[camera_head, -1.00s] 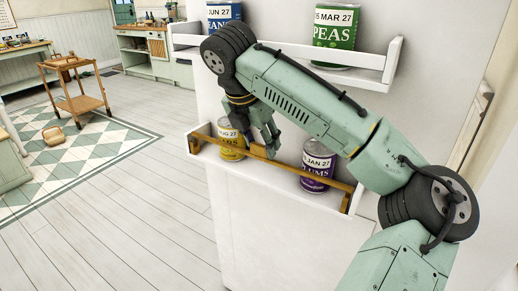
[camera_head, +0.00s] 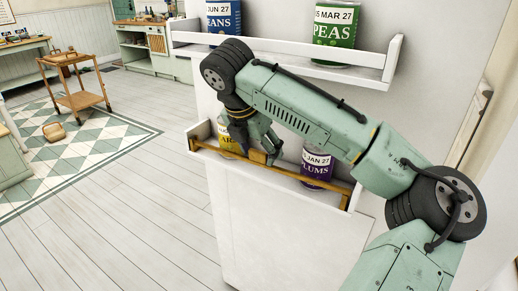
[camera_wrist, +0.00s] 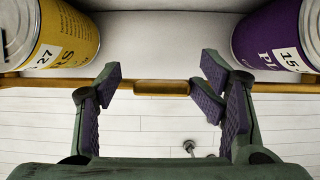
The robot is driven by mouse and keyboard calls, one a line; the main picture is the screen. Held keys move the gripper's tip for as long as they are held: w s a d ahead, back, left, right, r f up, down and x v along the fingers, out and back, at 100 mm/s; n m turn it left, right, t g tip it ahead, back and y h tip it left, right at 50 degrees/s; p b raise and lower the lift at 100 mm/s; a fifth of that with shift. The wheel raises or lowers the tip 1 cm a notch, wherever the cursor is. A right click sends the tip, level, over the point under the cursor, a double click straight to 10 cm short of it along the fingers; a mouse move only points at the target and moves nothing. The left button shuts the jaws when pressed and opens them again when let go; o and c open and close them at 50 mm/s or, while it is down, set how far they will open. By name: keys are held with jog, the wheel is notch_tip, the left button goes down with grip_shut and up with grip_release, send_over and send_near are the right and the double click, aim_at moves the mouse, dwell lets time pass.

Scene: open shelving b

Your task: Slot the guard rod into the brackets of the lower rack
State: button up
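The guard rod (camera_head: 315,183), a thin ochre bar with a thicker middle grip, runs along the front of the lower rack (camera_head: 199,130). Its ends meet the rack's left and right ends, where the brackets are; I cannot tell how deep they sit. In the wrist view the rod's grip (camera_wrist: 161,88) lies between the spread fingers of my gripper (camera_wrist: 163,95), with a gap on both sides. My gripper (camera_head: 257,143) is open just above and around the grip in the head view. The arm hides part of the rack.
A yellow can (camera_head: 228,137) and a purple plums can (camera_head: 317,165) stand in the lower rack behind the rod, either side of my gripper. The upper rack (camera_head: 290,58) holds a blue can (camera_head: 224,17) and a green peas can (camera_head: 335,27).

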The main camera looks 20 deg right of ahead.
jog(key=shift+s+a+r, duration=0.1)
jog(key=shift+a+r, duration=0.1)
jog(key=shift+r, duration=0.35)
jog(key=shift+s+a+r, duration=0.15)
jog(key=shift+a+r, duration=0.05)
jog(key=shift+r, duration=0.4)
jog(key=s+a+b, duration=0.2)
jog(key=s+a, duration=0.5)
jog(key=a, duration=0.2)
jog(key=shift+s+a+r+b, duration=0.25)
jog(key=shift+s+b, duration=0.1)
